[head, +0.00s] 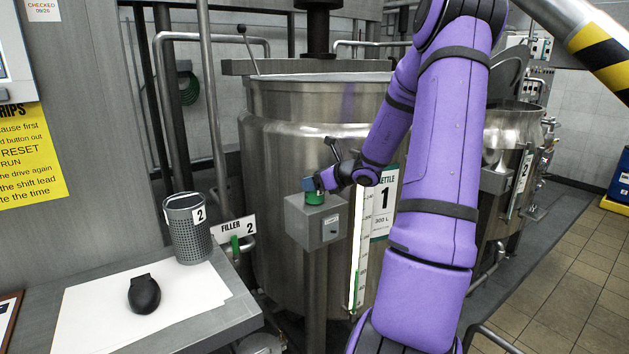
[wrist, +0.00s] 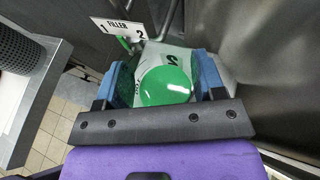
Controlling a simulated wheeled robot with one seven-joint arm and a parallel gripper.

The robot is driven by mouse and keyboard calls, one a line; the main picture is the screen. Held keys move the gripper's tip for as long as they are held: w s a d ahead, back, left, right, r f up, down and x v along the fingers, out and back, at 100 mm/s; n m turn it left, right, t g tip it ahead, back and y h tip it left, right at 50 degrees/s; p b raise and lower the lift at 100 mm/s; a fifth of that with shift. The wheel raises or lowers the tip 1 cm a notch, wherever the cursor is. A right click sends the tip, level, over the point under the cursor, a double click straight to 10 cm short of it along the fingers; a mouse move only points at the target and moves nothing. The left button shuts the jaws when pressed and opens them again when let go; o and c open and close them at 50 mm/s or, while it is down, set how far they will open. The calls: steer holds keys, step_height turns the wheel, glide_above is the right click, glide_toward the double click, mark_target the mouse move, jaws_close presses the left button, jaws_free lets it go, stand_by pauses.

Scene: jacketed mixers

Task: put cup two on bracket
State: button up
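Cup two (head: 188,228) is a grey perforated cup with a white "2" label. It stands upright at the back right of the side table in the head view. Part of its dark perforated wall (wrist: 16,48) shows at the left edge of the wrist view. My gripper (head: 314,187) is away from the cup, at the grey box (head: 318,222) on kettle 1. I cannot pick out the bracket with certainty.
A filler sign (head: 233,228) with a green lever (head: 235,244) is beside cup two. A black object (head: 144,294) lies on a white sheet (head: 85,310) on the table. The steel kettle (head: 280,150) stands close to my gripper. Tiled floor (head: 570,260) is clear at right.

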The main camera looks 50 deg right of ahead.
steer(key=o, duration=0.4)
steer(key=shift+r, duration=0.1)
steer(key=v, duration=1.2)
steer(key=a+r+n+g+y, duration=0.2)
steer(key=a+r+n+g, duration=0.15)
steer(key=a+n, duration=0.7)
steer(key=a+r+n+g+y, duration=0.15)
steer(key=a+n+g, duration=0.3)
steer(key=a, duration=1.05)
steer(key=s+a+r+n+h, duration=0.2)
steer(key=s+a+r+n, duration=0.1)
steer(key=s+a+n, duration=0.2)
steer(key=s+a+r+n+h, duration=0.2)
steer(key=s+a+n, duration=0.4)
steer(key=n, duration=0.8)
steer(key=shift+s+a+r+h, duration=0.35)
steer(key=shift+s+h, duration=0.5)
steer(key=shift+s, duration=0.95)
